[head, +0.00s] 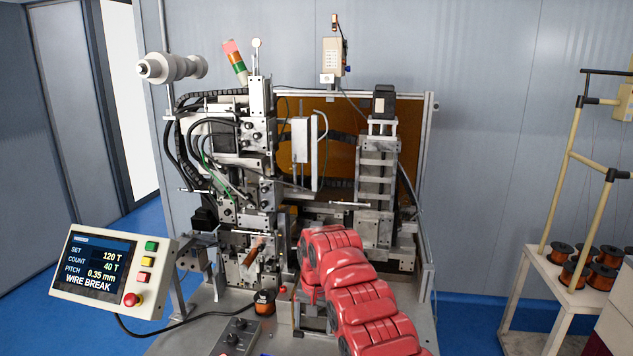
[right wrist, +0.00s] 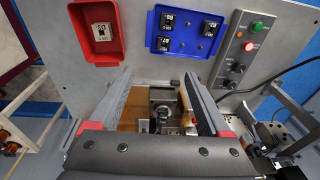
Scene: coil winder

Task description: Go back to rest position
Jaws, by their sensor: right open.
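My right arm, red, reaches in from the bottom right of the head view to the front of the coil winder (head: 265,160). Its gripper is mostly hidden by the arm there. In the right wrist view my right gripper (right wrist: 160,78) is open, its two fingers apart with nothing held between them. Grey and amber machine parts (right wrist: 162,108) show beyond and below the gap. My left gripper is in neither view.
A control panel (head: 105,272) reading WIRE BREAK stands left. A copper spool (head: 264,302) sits on the machine table. A cart with spools (head: 606,257) stands right. The right wrist view shows a red tray (right wrist: 79,48), a blue tray (right wrist: 178,46) and a button panel (right wrist: 240,50).

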